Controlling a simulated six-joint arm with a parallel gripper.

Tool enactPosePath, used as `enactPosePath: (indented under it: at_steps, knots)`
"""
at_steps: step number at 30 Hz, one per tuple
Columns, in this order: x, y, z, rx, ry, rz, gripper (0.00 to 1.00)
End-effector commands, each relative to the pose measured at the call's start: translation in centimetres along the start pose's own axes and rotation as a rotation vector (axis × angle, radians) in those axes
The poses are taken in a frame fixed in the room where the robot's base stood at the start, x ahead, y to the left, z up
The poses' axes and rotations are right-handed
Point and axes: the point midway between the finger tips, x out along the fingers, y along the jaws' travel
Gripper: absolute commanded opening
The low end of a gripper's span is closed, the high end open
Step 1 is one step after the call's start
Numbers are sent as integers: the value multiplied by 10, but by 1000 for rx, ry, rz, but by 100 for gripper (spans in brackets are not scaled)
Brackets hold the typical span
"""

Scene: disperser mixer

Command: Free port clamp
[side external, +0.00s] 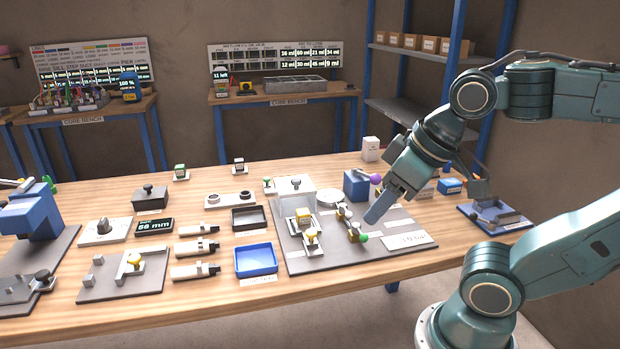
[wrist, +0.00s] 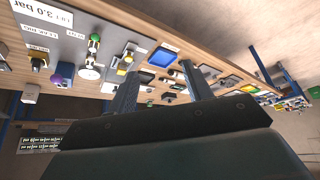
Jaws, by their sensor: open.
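A grey plate (side external: 290,262) on the bench carries several fixtures. Among them are a brass fitting with a green knob (side external: 362,238) and a small white fixture with a yellow knob (side external: 311,235). No part is labelled as the port clamp, so I cannot tell which it is. My gripper (side external: 376,212) is tilted down above the right part of the plate, apart from the fittings and empty. In the wrist view its fingers (wrist: 162,88) are spread. The green knob (wrist: 95,38) and yellow knob (wrist: 128,58) show beyond them.
A blue block (side external: 356,185) with a purple ball (side external: 376,179) stands behind my gripper. A white housing (side external: 296,191) is at the plate's back. A blue tray (side external: 256,260) and several cylinders lie left of the plate. A blue fixture (side external: 494,213) is at the right. The front bench edge is clear.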

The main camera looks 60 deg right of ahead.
Motion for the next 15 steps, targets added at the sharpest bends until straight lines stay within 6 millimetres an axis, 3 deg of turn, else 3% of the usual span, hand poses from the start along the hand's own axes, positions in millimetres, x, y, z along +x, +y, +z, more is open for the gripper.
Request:
enactPosePath:
  at_steps: [2, 10, 15]
  knots:
    - [0, 0, 0, 0, 0, 0, 50]
    - [-1, 1, -7, 5, -14, 4, 0]
    - [-2, 5, -25, 18, -53, 13, 0]
